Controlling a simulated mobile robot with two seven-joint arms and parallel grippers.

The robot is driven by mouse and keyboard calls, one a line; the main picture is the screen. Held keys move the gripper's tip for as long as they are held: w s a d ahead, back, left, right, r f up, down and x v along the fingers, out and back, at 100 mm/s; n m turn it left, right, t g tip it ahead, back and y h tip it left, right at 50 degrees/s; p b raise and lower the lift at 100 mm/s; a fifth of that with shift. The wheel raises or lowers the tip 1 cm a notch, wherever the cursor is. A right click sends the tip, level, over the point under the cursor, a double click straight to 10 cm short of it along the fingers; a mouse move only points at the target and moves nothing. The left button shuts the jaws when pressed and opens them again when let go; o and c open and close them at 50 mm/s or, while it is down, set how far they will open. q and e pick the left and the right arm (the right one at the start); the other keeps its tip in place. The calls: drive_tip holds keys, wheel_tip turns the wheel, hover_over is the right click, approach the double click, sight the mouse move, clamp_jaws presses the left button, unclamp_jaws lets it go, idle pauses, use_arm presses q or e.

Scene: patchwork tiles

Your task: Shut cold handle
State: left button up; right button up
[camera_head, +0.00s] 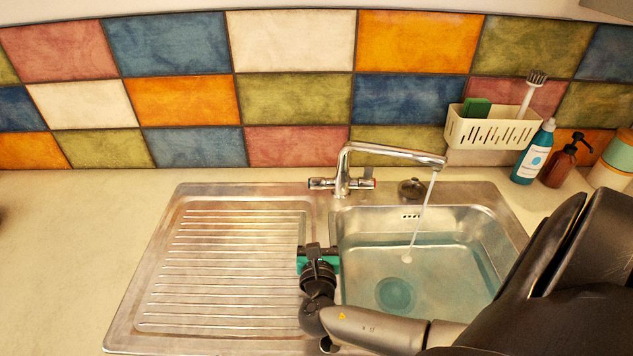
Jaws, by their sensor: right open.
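The chrome mixer tap (342,172) stands at the back of the steel sink, with its spout reaching right over the basin. A stream of water (422,220) runs from the spout. The right handle (368,182) has a small red mark and a lever part standing up. The left handle (321,184) lies level; the colour of its mark is too small to tell. My right gripper (318,254), with teal fingers, is open over the ridge between drainer and basin, in front of the tap and apart from both handles. My left gripper is out of view.
The basin (487,222) holds some water. The ribbed drainer (230,265) is empty. A dark plug (411,188) sits behind the basin. The left counter is mostly clear.

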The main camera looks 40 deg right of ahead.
sight(317, 180)
drive_tip(key=shift+w+d+f, duration=0.2)
drive_tip(key=shift+w+f, duration=0.05)
drive_tip(key=shift+f, duration=0.15)
drive_tip(key=shift+w+d, duration=0.15)
drive_tip(key=shift+w+d+r, duration=0.15)
drive_tip(key=shift+w+d, duration=0.05)
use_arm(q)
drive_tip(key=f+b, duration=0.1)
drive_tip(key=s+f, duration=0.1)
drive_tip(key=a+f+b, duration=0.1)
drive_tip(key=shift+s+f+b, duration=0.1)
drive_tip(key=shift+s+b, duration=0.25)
use_arm(e)
drive_tip(key=x, duration=1.4)
drive_tip(key=shift+c, duration=0.3)
clamp_jaws()
